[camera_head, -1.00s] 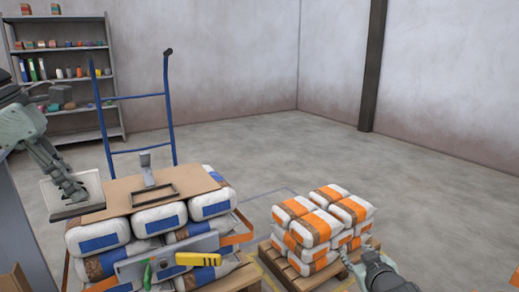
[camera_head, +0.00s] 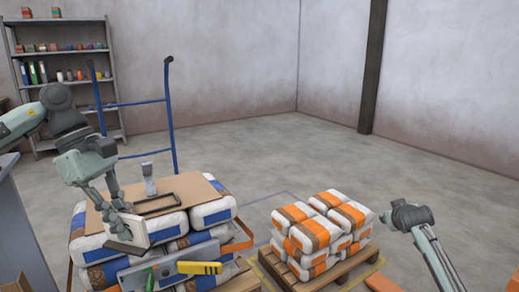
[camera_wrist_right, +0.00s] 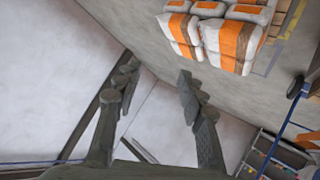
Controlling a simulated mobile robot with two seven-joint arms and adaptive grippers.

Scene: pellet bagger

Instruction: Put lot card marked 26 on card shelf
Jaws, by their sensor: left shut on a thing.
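My left gripper (camera_head: 125,213) is shut on a pale flat card (camera_head: 137,232) with a dark edge, which I take to be the lot card. It is held tilted at the front left of the bag stack, close to the bags; contact is unclear. No number is readable on it. A dark rectangular frame (camera_head: 170,204) and a small grey stand (camera_head: 149,180) are on the cardboard sheet beyond the gripper. I cannot tell which thing is the card shelf. My right gripper (camera_wrist_right: 155,78) is open and empty in the right wrist view, its fingers apart over bare background.
White-and-blue bags (camera_head: 210,214) are stacked under the cardboard (camera_head: 200,187). A grey bar (camera_head: 150,271) with a yellow-handled tool (camera_head: 200,268) crosses their front. Orange-banded bags (camera_head: 322,228) stand on a pallet to the right. A blue hand truck (camera_head: 170,110) and shelving (camera_head: 68,52) stand behind. Floor beyond is clear.

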